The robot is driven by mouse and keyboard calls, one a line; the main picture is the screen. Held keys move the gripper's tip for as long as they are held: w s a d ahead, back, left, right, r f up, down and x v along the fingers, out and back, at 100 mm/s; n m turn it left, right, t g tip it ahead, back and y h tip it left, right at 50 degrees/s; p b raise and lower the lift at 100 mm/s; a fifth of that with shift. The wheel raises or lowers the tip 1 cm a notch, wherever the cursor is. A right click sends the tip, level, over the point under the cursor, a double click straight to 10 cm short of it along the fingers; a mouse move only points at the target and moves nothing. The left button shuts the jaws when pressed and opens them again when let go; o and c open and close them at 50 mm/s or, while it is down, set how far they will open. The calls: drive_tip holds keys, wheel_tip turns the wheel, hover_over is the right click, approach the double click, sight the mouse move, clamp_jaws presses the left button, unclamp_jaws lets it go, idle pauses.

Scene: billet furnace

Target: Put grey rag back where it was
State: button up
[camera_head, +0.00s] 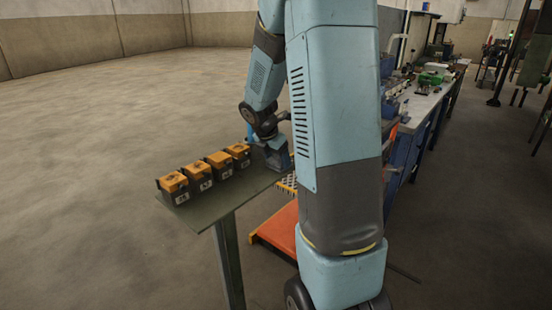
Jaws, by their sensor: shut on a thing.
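My gripper (268,140) is at the far right end of a narrow dark green table, partly hidden by my own arm. It is small and dark in this view. It is shut on a grey-blue thing (278,158), which looks like the grey rag, at the table's end. I cannot tell whether this thing touches the table top.
Several yellow-and-black boxes with white labels (199,176) stand in a row on the green table (222,205). An orange platform (275,232) is on the floor beside it. A long cluttered workbench (425,105) runs back at right. The floor at left is clear.

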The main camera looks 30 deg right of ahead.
drive_tip(key=o, duration=1.1)
drive_tip(key=shift+f, duration=0.1)
drive_tip(key=v, duration=1.2)
drive_tip(key=s+a+r+m+t+y, duration=0.2)
drive_tip(key=s+a+m, duration=0.4)
drive_tip(key=s+m, duration=0.5)
drive_tip(key=s+a+r+m+t+y, duration=0.2)
drive_tip(key=s+a+r+m, duration=0.3)
drive_tip(key=s+m, duration=0.6)
drive_tip(key=shift+s+a, duration=0.95)
drive_tip(key=shift+a, duration=0.05)
drive_tip(key=shift+r, duration=0.1)
